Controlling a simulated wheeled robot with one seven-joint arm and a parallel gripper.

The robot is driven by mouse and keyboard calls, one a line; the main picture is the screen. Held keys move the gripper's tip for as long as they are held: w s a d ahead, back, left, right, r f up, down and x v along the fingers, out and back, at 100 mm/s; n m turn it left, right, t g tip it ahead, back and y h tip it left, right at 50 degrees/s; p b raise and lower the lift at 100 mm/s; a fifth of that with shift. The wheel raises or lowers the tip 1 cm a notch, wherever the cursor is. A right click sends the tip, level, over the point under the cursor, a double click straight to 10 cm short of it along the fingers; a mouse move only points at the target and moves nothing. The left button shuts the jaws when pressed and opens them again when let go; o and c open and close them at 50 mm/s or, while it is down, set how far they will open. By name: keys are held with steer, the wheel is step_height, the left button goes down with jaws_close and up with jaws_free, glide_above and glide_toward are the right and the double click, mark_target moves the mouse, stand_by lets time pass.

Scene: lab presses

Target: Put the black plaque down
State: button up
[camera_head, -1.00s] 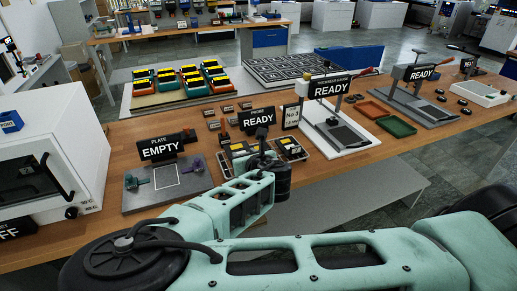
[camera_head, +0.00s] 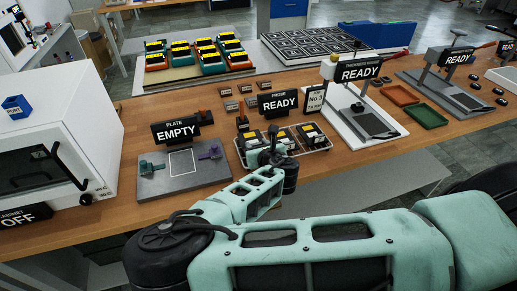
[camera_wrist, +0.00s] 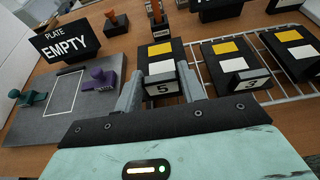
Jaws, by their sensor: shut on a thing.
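The black plaque with a yellow patch, a white patch and a tag reading 5 (camera_wrist: 160,52) is between my gripper's fingers in the wrist view. My gripper (camera_wrist: 161,88) is shut on its near, tagged end. In the head view my gripper (camera_head: 272,152) is at the front left of the wire rack (camera_head: 325,152), and the held plaque (camera_head: 250,138) shows just behind it. I cannot tell whether its underside touches the rack. A second black plaque, tagged 3 (camera_wrist: 228,62), lies to its right, and another like it (camera_wrist: 293,50) is further right.
The grey plate fixture (camera_head: 152,183) with a white outlined square and an EMPTY sign (camera_head: 176,131) stands left. Small stamp-like blocks and the READY sign (camera_head: 278,102) stand behind the rack. A white press (camera_head: 345,125) is right. A white cabinet (camera_head: 60,130) is far left.

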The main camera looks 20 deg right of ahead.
steer(key=shift+f, duration=1.35)
steer(key=o, duration=1)
steer(key=shift+f, duration=0.1)
